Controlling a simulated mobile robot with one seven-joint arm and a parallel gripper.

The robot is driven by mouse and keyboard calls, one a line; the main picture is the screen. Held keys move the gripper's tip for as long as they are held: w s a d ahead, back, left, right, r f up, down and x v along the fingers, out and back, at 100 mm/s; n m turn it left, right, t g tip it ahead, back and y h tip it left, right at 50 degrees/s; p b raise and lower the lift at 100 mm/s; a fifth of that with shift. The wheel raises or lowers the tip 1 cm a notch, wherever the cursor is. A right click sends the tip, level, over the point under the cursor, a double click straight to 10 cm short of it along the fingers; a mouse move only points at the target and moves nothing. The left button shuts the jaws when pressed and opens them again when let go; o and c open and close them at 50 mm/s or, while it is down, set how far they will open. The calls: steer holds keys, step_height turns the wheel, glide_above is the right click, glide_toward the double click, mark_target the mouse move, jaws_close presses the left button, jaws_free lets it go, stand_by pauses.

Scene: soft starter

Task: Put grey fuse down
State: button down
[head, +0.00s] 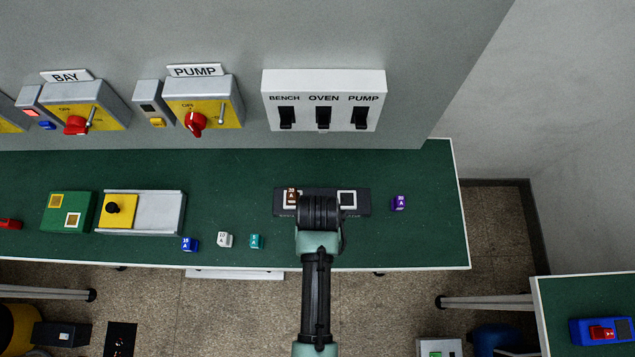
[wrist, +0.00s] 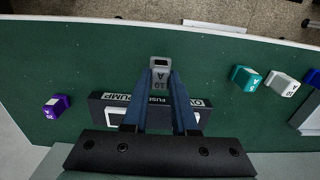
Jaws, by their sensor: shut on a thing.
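My gripper (wrist: 161,82) is shut on a grey fuse (wrist: 160,71) marked 10 A, held between the two fingertips in the wrist view. The fuse shows against the green bench top (wrist: 75,60), beyond the edge of the dark fuse block; its height above the bench is hard to tell. In the head view my gripper (head: 319,212) covers the fuse and the middle of the dark fuse block (head: 365,210). A brown 20 A fuse (head: 291,197) sits at the block's left position. The right position, a white-framed square (head: 347,199), looks empty.
A purple fuse (head: 398,203) stands right of the block. A teal fuse (head: 256,241), a white fuse (head: 225,240) and a blue fuse (head: 190,244) stand near the front edge. A switch panel (head: 323,84) is on the wall behind. Green bench between these is bare.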

steer(key=shift+f, duration=0.85)
steer(key=shift+f, duration=0.1)
steer(key=shift+f+b, duration=0.3)
steer(key=shift+f, duration=0.2)
steer(key=c, duration=0.7)
jaws_free()
steer(key=shift+r, duration=0.1)
